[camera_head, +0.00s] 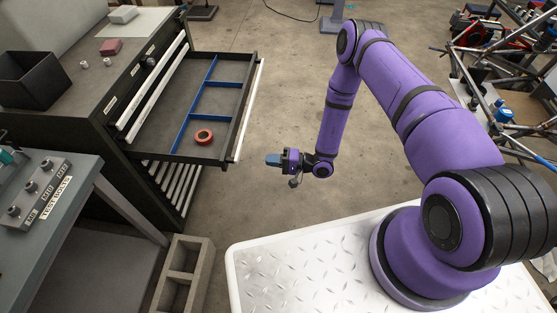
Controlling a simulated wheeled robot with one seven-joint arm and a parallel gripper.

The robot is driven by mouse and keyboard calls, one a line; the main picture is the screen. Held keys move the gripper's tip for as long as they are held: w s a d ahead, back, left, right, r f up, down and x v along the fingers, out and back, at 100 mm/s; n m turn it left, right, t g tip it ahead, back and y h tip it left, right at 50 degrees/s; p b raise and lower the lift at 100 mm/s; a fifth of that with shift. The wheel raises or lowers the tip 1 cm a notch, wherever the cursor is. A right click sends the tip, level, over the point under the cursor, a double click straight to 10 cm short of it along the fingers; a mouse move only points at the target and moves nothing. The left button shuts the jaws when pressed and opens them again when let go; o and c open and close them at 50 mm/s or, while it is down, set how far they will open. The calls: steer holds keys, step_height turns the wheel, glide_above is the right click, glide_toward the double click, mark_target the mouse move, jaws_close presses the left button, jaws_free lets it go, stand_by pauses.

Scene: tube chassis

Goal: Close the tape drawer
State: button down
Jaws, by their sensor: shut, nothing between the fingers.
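The tape drawer (217,112) is pulled out of the dark tool cabinet (85,78) at the left. It has blue dividers inside and a pale front edge on its right side. A red roll of tape (204,136) lies in its near compartment. My gripper (268,159) is shut and empty. It is to the right of the drawer's front, near its near corner, pointing left. A small gap of floor shows between them in the picture.
A grey bench with a block labelled "TEST BOLTS" (45,190) is at the lower left. A metal tube frame (490,95) is at the right.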

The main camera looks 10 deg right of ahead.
steer(key=x, duration=0.9)
